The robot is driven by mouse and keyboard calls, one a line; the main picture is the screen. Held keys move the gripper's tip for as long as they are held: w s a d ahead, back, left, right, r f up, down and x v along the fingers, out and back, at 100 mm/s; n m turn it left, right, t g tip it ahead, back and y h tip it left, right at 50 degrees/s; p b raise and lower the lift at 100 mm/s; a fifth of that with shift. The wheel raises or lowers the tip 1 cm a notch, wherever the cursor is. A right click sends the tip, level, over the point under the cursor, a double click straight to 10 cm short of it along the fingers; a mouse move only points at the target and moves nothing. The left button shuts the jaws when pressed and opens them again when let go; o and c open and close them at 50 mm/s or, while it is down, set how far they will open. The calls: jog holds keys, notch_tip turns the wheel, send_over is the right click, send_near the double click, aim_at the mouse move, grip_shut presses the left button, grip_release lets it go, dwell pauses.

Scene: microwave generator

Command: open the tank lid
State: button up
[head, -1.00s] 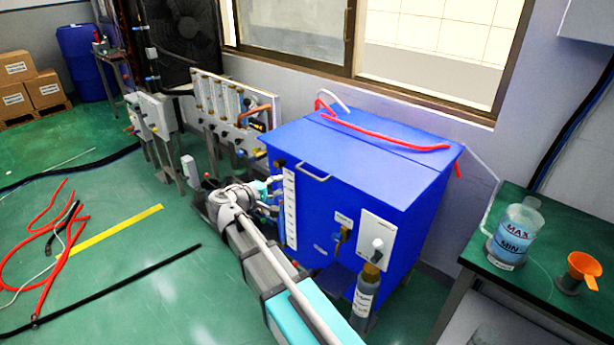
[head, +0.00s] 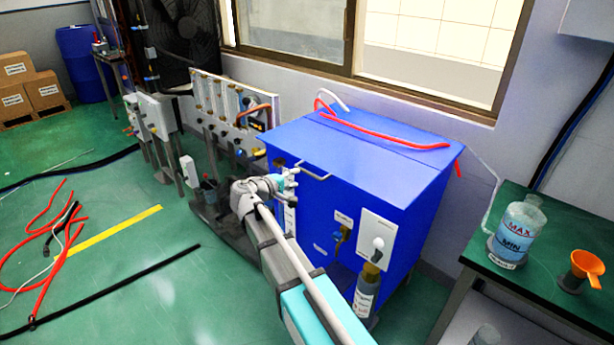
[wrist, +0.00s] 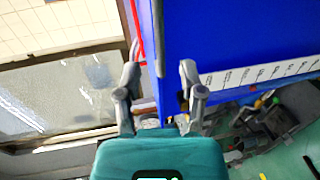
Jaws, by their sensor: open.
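The blue tank (head: 318,218) stands under the window with its flat lid (head: 345,150) down. A grey bar handle (head: 315,174) is on the lid's front edge, and in the wrist view the handle (wrist: 158,35) shows beyond and between my fingertips. My gripper (head: 288,178) is at the tank's front left, just left of the handle in the head view. In the wrist view my gripper (wrist: 159,75) is open, with nothing between its fingers. I cannot tell the exact gap from fingers to handle.
A red hose (head: 385,134) lies across the lid top. The level scale (wrist: 250,72) runs down the tank's front. A panel with flow tubes (head: 225,105) stands left of the tank. A green table (head: 545,250) with a bottle and orange funnel is at the right.

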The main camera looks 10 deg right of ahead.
aim_at(307, 173)
jog(key=shift+b+x, duration=0.55)
jog(key=shift+x, duration=2.95)
grip_shut()
jog(key=shift+a, duration=0.15)
jog(key=shift+r, duration=0.1)
